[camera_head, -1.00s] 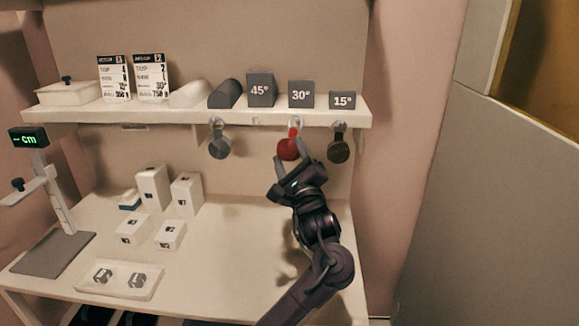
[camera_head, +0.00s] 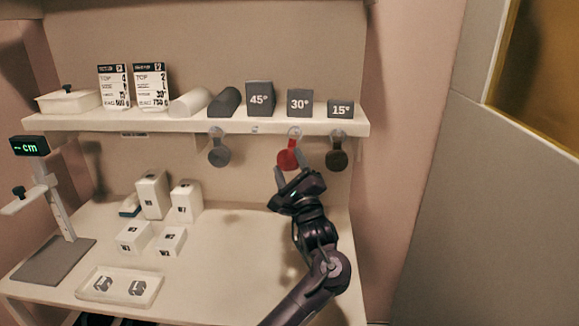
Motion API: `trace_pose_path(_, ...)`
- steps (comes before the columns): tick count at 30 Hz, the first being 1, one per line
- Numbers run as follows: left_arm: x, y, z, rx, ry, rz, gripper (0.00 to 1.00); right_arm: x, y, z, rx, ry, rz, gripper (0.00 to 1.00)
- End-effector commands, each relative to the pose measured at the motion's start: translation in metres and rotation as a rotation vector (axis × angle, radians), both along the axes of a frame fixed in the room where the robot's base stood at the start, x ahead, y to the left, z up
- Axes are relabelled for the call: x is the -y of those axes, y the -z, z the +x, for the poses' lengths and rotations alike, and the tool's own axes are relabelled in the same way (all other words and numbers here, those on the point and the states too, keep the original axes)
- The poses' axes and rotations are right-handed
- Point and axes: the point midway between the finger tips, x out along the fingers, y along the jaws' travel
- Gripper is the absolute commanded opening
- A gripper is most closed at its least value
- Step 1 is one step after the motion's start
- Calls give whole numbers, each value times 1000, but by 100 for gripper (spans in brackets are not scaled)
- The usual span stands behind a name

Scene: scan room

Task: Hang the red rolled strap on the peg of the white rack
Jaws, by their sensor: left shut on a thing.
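The red rolled strap (camera_head: 288,159) is at the front of the white rack (camera_head: 215,126), just below the shelf edge, at the middle peg (camera_head: 294,131). Its red tab reaches up to the peg. I cannot tell whether its loop is around the peg or only in front of it. My left gripper (camera_head: 291,169) is shut on the strap from below, with a finger on each side of the roll. My right gripper is not in view.
A grey strap (camera_head: 219,151) hangs to the left and a dark strap (camera_head: 337,155) close on the right. Wedge blocks, rolls and cards stand on the shelf. White boxes (camera_head: 152,195) and a tray (camera_head: 120,285) are on the table (camera_head: 225,265), whose right part is clear.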

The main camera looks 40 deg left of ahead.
Motion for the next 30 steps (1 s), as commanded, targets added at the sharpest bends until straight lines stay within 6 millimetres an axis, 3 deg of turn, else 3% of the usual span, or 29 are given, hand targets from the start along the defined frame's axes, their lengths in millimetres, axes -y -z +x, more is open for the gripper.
trace_pose_path(6, 0, 0, 0, 0, 0, 0, 32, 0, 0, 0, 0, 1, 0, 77)
trace_pose_path(7, 0, 0, 0, 0, 0, 0, 57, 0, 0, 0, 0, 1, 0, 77)
trace_pose_path(12, 0, 0, 0, 0, 0, 0, 79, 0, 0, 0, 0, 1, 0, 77)
trace_pose_path(22, 3, 2, -2, -1, 1, 0, 80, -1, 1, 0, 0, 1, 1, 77)
trace_pose_path(30, 35, 17, -25, 0, 3, -3, 80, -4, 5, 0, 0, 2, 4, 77)
